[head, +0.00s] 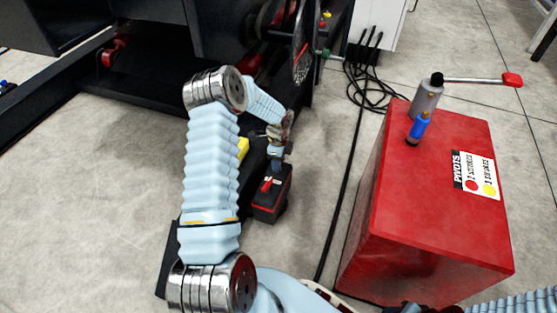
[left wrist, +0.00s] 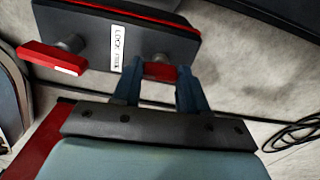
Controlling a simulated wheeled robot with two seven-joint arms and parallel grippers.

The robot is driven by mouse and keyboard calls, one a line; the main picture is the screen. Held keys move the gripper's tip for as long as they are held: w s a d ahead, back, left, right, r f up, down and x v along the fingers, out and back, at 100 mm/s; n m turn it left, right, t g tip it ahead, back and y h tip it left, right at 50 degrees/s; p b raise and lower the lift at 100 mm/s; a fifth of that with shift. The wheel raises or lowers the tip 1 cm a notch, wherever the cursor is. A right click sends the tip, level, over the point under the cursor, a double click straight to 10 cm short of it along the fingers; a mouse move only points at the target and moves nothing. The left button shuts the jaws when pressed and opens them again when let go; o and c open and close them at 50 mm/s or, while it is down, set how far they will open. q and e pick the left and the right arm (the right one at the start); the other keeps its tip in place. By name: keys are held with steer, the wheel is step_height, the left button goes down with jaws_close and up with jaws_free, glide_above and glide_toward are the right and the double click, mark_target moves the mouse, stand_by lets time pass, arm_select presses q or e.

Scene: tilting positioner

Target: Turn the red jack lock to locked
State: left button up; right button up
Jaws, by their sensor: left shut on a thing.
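The jack is a dark box with red edging (head: 272,205), standing on the floor in the middle of the head view. In the left wrist view the dark jack body (left wrist: 95,35) carries a white label reading "LOCK" and a second word too small to read. A red lever (left wrist: 52,58) sits left of the label. A second red handle (left wrist: 158,71) sits right of it, between my left fingers. My left gripper (left wrist: 160,90) is shut on this handle; in the head view the gripper (head: 277,160) is above the jack. My right gripper is not in view.
A red cabinet (head: 405,215) marked "PIVOTS" stands at right, with a grey cylinder (head: 427,98), its red-tipped lever and a blue bottle (head: 419,127) on top. Black cables (head: 360,90) lie on the floor. The dark positioner frame (head: 150,92) is behind. Floor shows between jack and cabinet.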

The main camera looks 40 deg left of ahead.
arm_select(q)
steer(key=shift+m, duration=0.4)
steer(key=o, duration=1.1)
steer(key=shift+c, duration=0.2)
step_height(320, 180, up, 14)
steer(key=p, duration=0.2)
steer(key=shift+p, duration=0.3)
steer(key=shift+f, duration=0.1)
